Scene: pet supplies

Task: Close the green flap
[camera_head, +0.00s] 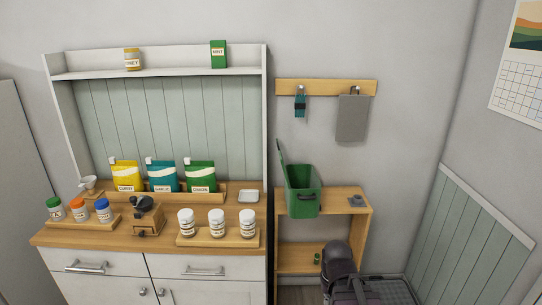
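A green bin (303,203) stands on the upper board of a small wooden shelf unit, right of the cabinet. Its top is open and its inside looks dark. A thin greenish flap (281,153) stands up, nearly vertical, at the bin's left back edge, clear of the opening. The flap's hinge is too small to make out. My gripper is not in view, so I cannot see whether it is open or shut.
A grey cloth-like item (352,118) hangs from the wall rack (325,87) above. The cabinet's side panel (268,140) rises close to the flap's left.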

